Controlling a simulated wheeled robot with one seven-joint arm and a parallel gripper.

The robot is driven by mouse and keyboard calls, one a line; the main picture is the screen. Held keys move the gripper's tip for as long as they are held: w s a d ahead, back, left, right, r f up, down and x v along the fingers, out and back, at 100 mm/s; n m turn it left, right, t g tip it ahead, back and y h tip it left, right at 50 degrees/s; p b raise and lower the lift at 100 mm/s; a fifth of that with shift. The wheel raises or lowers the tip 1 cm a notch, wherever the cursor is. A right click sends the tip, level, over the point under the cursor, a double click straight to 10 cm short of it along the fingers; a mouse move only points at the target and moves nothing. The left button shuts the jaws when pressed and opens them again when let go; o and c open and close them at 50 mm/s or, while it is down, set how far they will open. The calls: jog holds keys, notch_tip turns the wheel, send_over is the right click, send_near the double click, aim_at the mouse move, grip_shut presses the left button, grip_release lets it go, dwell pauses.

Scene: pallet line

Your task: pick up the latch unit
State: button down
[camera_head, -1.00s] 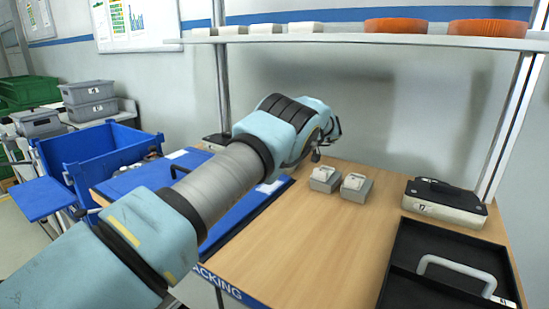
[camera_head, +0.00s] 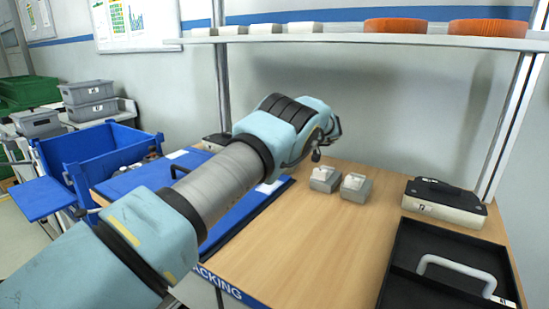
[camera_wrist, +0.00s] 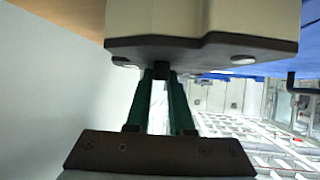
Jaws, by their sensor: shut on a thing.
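In the wrist view, a pale beige unit with a dark plate (camera_wrist: 200,48), likely the latch unit, fills the top middle. My gripper (camera_wrist: 162,72) has its two green fingers closed on a small dark part at the plate's near edge. In the head view, my gripper is hidden behind my own arm. A pale unit with a dark top (camera_head: 213,141) shows partly behind my arm at the table's back left; I cannot tell whether it is the one held.
A similar pale unit with a black lid (camera_head: 445,203) stands at the right of the wooden table (camera_head: 320,245). A black tray with a grey handle (camera_head: 405,250) lies in front. Two small grey blocks (camera_head: 325,180) (camera_head: 355,187) sit mid-table. A shelf (camera_head: 350,40) runs above.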

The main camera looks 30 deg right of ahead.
jog(key=shift+a, duration=0.15)
notch_tip(320, 180, up, 10)
jog(key=b, duration=0.3)
